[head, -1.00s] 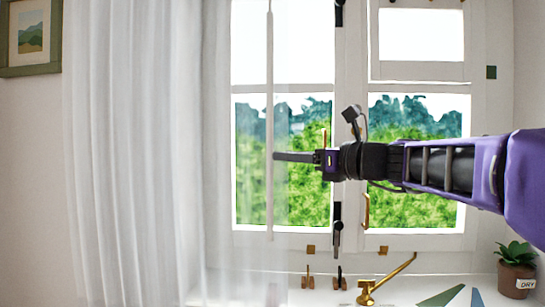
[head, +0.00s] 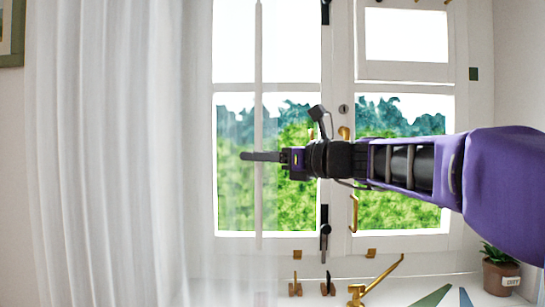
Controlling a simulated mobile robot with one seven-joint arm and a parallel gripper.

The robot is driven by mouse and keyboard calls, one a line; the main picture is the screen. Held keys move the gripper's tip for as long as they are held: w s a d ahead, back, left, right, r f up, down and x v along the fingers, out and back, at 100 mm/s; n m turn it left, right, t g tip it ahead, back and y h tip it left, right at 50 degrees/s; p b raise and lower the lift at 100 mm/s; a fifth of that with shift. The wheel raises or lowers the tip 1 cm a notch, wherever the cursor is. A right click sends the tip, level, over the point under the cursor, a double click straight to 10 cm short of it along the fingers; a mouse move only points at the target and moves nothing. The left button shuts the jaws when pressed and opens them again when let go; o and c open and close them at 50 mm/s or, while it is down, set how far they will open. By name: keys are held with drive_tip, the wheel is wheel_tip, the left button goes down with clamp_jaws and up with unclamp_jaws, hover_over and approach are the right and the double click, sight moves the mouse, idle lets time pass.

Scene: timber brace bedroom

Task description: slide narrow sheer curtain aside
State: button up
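The sheer white curtain (head: 115,150) hangs in folds on the left. Its thin, see-through right part covers the left side of the window. A slim white vertical rod (head: 259,80) hangs near the curtain's right edge. My gripper (head: 246,156) reaches in from the right, pointing left. Its dark fingers cross the rod at mid height, with the tips just left of it. The fingers overlap edge-on, so I cannot tell whether they are open, or whether they touch the rod or the cloth.
Behind is a white window with a brass handle (head: 353,213) and a black latch (head: 325,235). On the sill are a brass lever (head: 375,284), small wooden pegs (head: 295,287) and a potted plant (head: 500,277). A framed picture (head: 10,35) hangs at far left.

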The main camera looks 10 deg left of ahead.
clamp_jaws()
idle(1.4)
